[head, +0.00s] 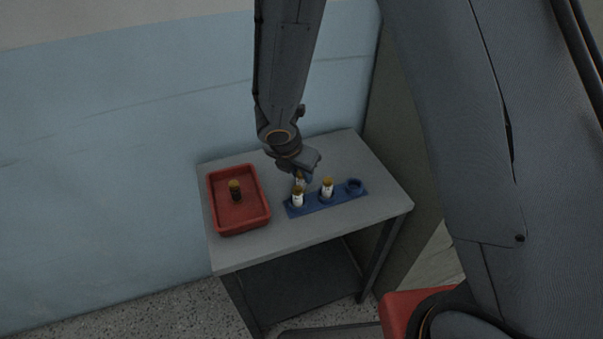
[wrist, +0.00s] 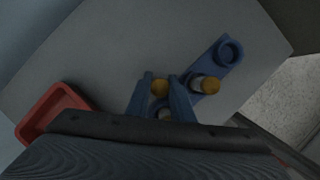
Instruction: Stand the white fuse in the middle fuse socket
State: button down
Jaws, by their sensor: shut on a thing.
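The blue fuse strip (head: 312,204) lies on the table with sockets in a row. A white fuse with a gold cap (head: 328,189) stands in the middle socket, and it also shows in the wrist view (wrist: 208,85). Another white, gold-capped fuse (head: 298,199) stands at the left socket. The right socket (head: 355,186) is empty. My gripper (head: 301,179) is just behind the strip's left end, shut on a gold-capped fuse (wrist: 160,86). Its blue fingers partly hide that fuse. I cannot tell whether its lower end touches the table.
A red tray (head: 217,216) sits left of the strip, holding a dark fuse with a gold cap (head: 235,189). The grey table (head: 340,155) is clear behind the strip and at its right. The blue wall stands behind the table.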

jog(key=shift+f, duration=0.15)
jog(key=c, duration=1.6)
grip_release()
jog(key=shift+o, duration=0.2)
